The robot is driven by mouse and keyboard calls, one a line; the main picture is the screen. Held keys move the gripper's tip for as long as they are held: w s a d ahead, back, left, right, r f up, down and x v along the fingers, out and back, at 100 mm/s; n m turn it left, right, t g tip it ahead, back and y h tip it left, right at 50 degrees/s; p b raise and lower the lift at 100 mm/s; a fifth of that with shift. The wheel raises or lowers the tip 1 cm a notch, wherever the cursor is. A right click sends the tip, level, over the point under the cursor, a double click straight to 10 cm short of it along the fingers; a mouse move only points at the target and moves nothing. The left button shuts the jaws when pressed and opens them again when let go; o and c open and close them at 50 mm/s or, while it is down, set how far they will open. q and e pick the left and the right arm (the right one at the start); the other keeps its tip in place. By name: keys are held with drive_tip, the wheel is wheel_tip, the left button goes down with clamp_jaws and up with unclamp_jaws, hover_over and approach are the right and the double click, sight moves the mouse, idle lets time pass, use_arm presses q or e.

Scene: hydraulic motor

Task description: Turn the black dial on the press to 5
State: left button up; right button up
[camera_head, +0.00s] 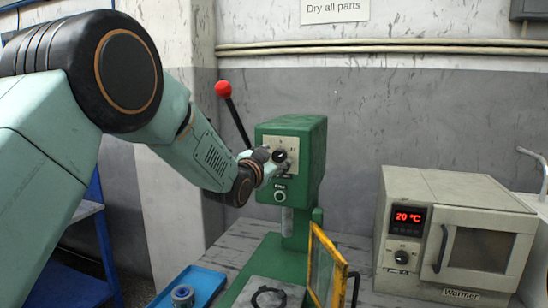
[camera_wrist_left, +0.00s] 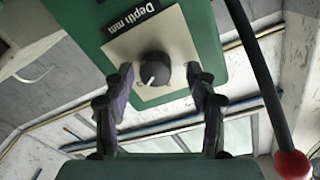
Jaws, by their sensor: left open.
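The green press (camera_head: 292,145) stands on the table, with a light dial plate (camera_head: 291,146) on its front. The black dial (camera_head: 279,156) sits on that plate. In the left wrist view the dial (camera_wrist_left: 154,69) shows upside down, with a white pointer mark and the label "Depth mm". My left gripper (camera_head: 272,161) is at the plate; in the wrist view its open fingers (camera_wrist_left: 160,75) stand on either side of the dial, with a gap on both sides. The scale numbers are hidden or too small to read. My right gripper is not in view.
A red-knobbed lever (camera_head: 223,89) rises left of the press. A yellow-framed guard (camera_head: 326,265) stands at its lower front. A blue tray (camera_head: 204,285) with a part (camera_head: 182,296) lies at lower left. A warmer (camera_head: 455,232) reading 20 °C stands at right.

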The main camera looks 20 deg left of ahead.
use_arm(q)
drive_tip(key=shift+w+f, duration=0.1)
drive_tip(key=shift+w, duration=0.1)
drive_tip(key=shift+w+f, duration=0.1)
drive_tip(key=shift+w, duration=0.05)
drive_tip(key=shift+d, duration=0.45)
drive_tip(key=shift+c, duration=1)
drive_tip(key=shift+s+a+r, duration=0.2)
drive_tip(key=shift+s+a, duration=0.05)
drive_tip(key=shift+s, duration=0.05)
drive_tip(key=c, duration=0.3)
drive_tip(key=shift+a, duration=0.1)
drive_tip(key=shift+c, duration=0.7)
drive_tip(key=shift+w+d, duration=0.1)
drive_tip(key=shift+d, duration=0.1)
drive_tip(key=c, duration=0.3)
drive_tip(key=shift+c, duration=1.1)
drive_tip(key=shift+a, duration=0.1)
